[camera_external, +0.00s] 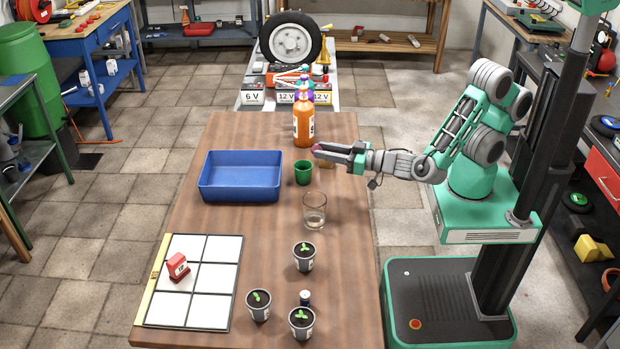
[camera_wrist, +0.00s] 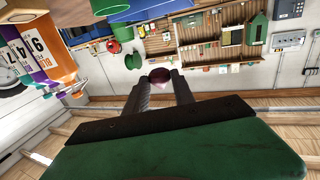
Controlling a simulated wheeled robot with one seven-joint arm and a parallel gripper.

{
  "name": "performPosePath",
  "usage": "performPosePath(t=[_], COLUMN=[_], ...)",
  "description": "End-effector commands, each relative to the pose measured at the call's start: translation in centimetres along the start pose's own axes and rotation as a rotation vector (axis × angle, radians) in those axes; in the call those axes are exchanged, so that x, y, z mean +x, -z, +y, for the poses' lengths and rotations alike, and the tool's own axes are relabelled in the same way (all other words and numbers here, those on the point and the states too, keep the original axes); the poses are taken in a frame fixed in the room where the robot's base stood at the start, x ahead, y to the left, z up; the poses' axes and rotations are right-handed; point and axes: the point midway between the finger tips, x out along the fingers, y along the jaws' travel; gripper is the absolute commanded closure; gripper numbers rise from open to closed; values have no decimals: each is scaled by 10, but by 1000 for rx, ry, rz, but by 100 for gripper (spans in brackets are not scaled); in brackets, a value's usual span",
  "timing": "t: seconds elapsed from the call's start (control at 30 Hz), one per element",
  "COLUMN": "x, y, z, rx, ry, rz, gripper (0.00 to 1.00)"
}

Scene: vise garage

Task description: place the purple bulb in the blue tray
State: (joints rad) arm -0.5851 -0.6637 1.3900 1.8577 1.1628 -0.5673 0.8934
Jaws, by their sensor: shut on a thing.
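My gripper (camera_external: 333,152) points left above the wooden table, at the right of the green cup and in front of the orange bottle. It is shut on the purple bulb (camera_wrist: 159,75), which shows as a dark purple-red round thing between the fingertips in the wrist view; only a small part of the bulb (camera_external: 316,148) shows at the fingertips in the external view. The blue tray (camera_external: 240,196) sits on the table to the left of my gripper, with its inside looking empty.
A green cup (camera_external: 303,172) stands between the tray and my gripper. The tall orange bottle (camera_external: 303,118) is behind it, and a clear glass (camera_external: 314,212) in front. Several potted seedlings and a white-squared board (camera_external: 205,280) are at the front.

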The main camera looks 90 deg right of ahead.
Motion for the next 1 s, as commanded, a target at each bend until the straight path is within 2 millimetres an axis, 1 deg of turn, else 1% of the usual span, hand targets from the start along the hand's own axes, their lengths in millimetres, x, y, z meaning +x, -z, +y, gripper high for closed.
performPosePath(t=[0.03,0.17,0.27,0.37,0.4,0.47,0.5,0.57,0.6,0.67,0.7,0.77,0.8,0.87,0.9,1.0], x=[0,-2,-9,-24,-33,-48,-60,-79,-94,-120,-138,-166,-183,-206,-221,-253], y=[2,-5,-15,-31,-37,-43,-43,-41,-39,-36,-33,-28,-25,-20,-16,-10], z=[0,-5,-25,-61,-79,-109,-130,-161,-181,-209,-226,-246,-258,-270,-277,-288], rx=[-1,-1,-1,0,1,4,5,7,7,7,7,7,6,5,6,4], ry=[0,12,57,142,184,253,300,374,424,501,553,625,670,725,760,833], rz=[0,0,0,0,0,2,3,3,3,2,2,2,1,1,1,1], gripper=[100,100,100,100,100,100,100,100,100,100,100,100,100,100,100,100])
